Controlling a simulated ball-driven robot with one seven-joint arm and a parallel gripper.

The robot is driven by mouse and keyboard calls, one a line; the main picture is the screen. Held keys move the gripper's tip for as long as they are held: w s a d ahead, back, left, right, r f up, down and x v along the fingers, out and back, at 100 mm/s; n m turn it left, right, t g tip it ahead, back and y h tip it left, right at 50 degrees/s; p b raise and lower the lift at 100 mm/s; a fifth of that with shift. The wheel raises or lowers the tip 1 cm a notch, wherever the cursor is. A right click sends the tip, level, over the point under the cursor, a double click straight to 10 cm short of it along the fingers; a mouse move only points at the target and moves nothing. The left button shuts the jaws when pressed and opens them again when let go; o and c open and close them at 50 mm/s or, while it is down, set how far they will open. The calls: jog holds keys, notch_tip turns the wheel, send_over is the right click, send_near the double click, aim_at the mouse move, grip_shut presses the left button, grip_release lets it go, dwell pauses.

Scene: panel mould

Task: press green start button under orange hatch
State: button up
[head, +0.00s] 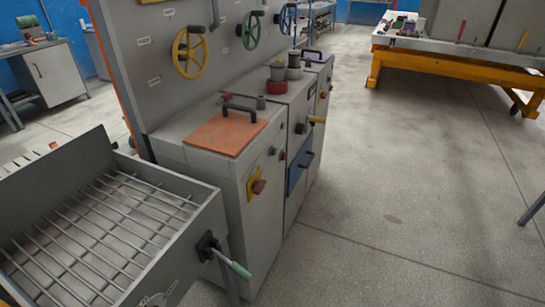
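The orange hatch (222,134) lies flat and closed on top of the grey cabinet (224,190) in the middle of the head view. A black bar handle (240,109) stands up at its far edge. The green start button does not show; whatever is under the hatch is hidden. My gripper is not in view.
A grey box with a metal grate (115,215) and a green-handled lever (240,270) stands in front at left. A red knob on a yellow plate (258,187) is on the cabinet front. Handwheels, one yellow (190,52), line the upright panel.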

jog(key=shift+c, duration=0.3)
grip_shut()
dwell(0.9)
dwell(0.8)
